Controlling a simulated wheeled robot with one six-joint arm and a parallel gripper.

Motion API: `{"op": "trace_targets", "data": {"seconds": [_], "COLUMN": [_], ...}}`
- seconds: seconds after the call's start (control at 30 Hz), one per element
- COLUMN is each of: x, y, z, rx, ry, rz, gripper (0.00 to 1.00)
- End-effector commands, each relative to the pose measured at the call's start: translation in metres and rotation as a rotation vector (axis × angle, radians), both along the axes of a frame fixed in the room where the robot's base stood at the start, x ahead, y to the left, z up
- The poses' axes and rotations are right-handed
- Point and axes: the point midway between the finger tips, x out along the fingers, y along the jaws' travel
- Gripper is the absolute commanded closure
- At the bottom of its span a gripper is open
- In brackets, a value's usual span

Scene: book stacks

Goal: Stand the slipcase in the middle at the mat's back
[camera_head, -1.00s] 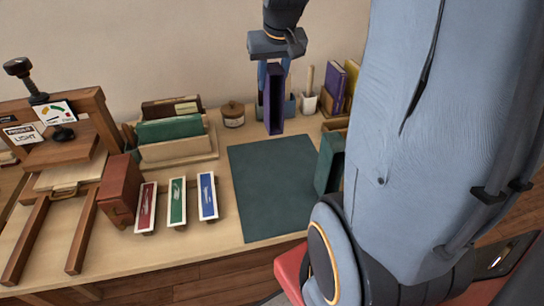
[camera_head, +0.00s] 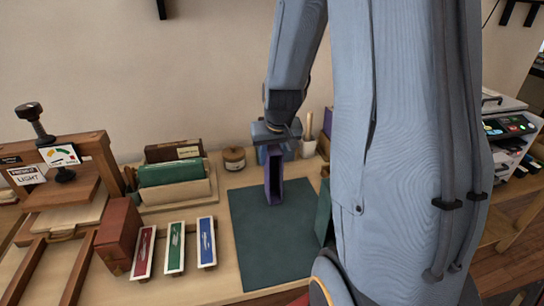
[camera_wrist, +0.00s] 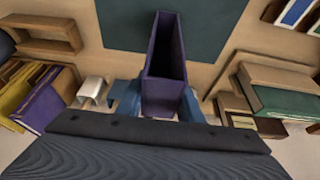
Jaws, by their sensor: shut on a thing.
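The slipcase (camera_head: 274,180) is a narrow dark purple box, upright, with an open side facing the body camera. My gripper (camera_head: 275,148) is shut on it, with a blue finger on either side. In the wrist view the slipcase (camera_wrist: 165,65) is between the fingers of my gripper (camera_wrist: 158,105), and I see into its hollow. The dark green mat (camera_head: 272,250) lies flat on the table. The slipcase's lower end overlaps the mat's back part, near the middle of its width. I cannot tell whether it touches the mat.
A dark green box (camera_head: 324,212) stands at the mat's right edge, partly hidden by my arm. Red, green and blue labelled pieces (camera_head: 175,247) lie left of the mat. A wooden rack with a green book (camera_head: 172,170) and a lidded jar (camera_head: 234,158) stand behind. The mat's front is clear.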

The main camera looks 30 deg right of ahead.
Motion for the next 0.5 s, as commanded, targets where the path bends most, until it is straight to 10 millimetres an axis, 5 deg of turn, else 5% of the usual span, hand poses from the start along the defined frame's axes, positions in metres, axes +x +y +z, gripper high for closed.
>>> {"op": "trace_targets", "data": {"seconds": [0.2,0.23,0.3,0.5], "x": [0.0001,0.0000,-0.0001,-0.0001], "y": [0.0000,0.0000,-0.0001,-0.0001], "z": [-0.0037,-0.0030,-0.0029,-0.0026], "rx": [0.000,0.000,0.000,0.000], "ry": [0.000,0.000,0.001,0.001], "rz": [0.000,0.000,0.000,0.000], "gripper": [1.00,0.62,0.50,0.48]}}
